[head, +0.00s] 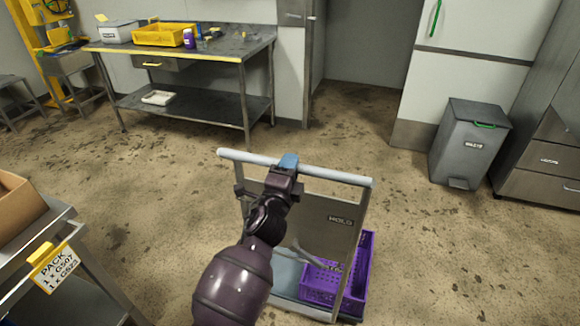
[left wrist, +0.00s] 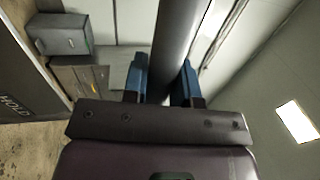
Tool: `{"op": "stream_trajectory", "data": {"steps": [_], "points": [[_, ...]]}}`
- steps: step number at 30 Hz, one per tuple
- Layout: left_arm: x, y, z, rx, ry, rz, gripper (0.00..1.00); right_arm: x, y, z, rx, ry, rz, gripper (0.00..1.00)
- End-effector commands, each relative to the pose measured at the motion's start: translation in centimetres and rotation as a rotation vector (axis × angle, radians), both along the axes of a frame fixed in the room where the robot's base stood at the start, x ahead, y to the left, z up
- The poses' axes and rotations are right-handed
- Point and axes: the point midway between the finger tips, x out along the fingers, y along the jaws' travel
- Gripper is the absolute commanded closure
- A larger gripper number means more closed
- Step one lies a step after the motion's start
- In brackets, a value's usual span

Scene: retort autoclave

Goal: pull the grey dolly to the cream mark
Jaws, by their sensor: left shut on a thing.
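The grey dolly (head: 318,212) stands upright on the floor in the lower middle of the head view. It has a panel lettered HOLD and a pale crossbar handle (head: 335,175). A purple crate (head: 362,270) sits on its deck, partly hidden by the panel. My left gripper (head: 288,163) is shut on the handle bar, near its middle. In the left wrist view, the blue fingers of the left gripper (left wrist: 163,82) lie on either side of the bar (left wrist: 173,45). I see no cream mark in either view. My right gripper is not in view.
A steel workbench (head: 190,47) with a yellow tray (head: 164,34) stands at back left. A grey waste bin (head: 469,142) stands at right beside steel drawers (head: 545,158). A cart with a PACK label (head: 52,268) is at lower left. Open floor lies between.

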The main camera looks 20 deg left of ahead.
Motion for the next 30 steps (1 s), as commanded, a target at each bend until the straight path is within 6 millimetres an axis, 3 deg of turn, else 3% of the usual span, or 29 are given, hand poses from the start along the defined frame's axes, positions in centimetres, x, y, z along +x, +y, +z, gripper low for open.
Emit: {"op": "stream_trajectory", "data": {"steps": [6, 7, 12, 23, 30], "points": [[0.0, 0.0, -0.1, 0.0, 0.001, 0.0, 1.0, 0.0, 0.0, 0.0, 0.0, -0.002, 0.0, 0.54], [0.0, 0.0, -0.1, 0.0, 0.001, 0.0, 0.72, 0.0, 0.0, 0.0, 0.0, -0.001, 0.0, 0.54], [0.0, 0.0, 0.0, 0.0, 0.001, 0.0, 0.49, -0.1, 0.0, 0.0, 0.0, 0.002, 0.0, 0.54], [-0.4, 0.0, -0.1, 0.0, 0.0, 0.0, 0.49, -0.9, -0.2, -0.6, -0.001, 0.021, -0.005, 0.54], [-3.5, 0.2, -0.8, -0.001, 0.003, 0.001, 0.49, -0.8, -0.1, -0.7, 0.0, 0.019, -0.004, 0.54]]}}
